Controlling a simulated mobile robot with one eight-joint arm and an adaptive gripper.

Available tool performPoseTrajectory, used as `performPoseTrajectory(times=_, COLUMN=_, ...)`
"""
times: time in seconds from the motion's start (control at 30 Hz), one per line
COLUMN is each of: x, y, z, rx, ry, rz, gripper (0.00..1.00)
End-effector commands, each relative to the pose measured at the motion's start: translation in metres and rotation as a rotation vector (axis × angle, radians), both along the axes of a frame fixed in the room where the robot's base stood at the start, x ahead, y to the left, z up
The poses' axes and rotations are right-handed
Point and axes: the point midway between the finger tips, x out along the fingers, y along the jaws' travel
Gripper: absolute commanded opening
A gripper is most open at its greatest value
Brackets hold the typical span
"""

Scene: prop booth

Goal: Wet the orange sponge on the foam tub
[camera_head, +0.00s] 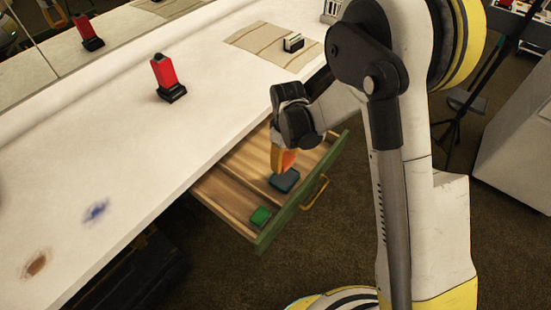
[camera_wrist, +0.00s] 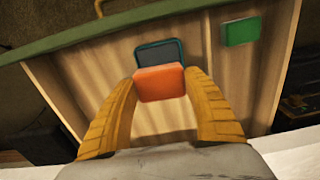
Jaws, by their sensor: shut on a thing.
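The orange sponge (camera_wrist: 160,83) is between the two yellow fingers of my gripper (camera_wrist: 165,90), which is shut on it. In the head view the orange sponge (camera_head: 288,159) shows at the tips of my gripper (camera_head: 283,158), over the open drawer. The dark blue foam tub (camera_head: 284,180) lies in the drawer right below the sponge. In the wrist view the tub (camera_wrist: 160,53) is partly hidden behind the sponge. I cannot tell whether the sponge touches the tub.
The open drawer (camera_head: 232,206) has a green front and a divider. A green block (camera_head: 260,216) lies in it near the front. On the white counter (camera_head: 150,130) stand a red and black object (camera_head: 167,78), a striped cloth (camera_head: 262,45) and two stains, blue (camera_head: 96,211) and brown (camera_head: 36,263).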

Motion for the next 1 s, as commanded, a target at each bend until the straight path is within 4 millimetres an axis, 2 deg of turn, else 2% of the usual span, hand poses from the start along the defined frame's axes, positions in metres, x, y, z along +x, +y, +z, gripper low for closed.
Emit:
performPoseTrajectory(times=0.17, x=0.0, y=-0.001, z=-0.01, rx=0.0, ry=0.0, rz=0.0, gripper=0.33)
performPoseTrajectory(times=0.6, x=0.0, y=0.0, z=-0.055, rx=0.0, ry=0.0, rz=0.0, gripper=0.33)
performPoseTrajectory(times=1.0, x=0.0, y=0.0, z=-0.058, rx=0.0, ry=0.0, rz=0.0, gripper=0.33)
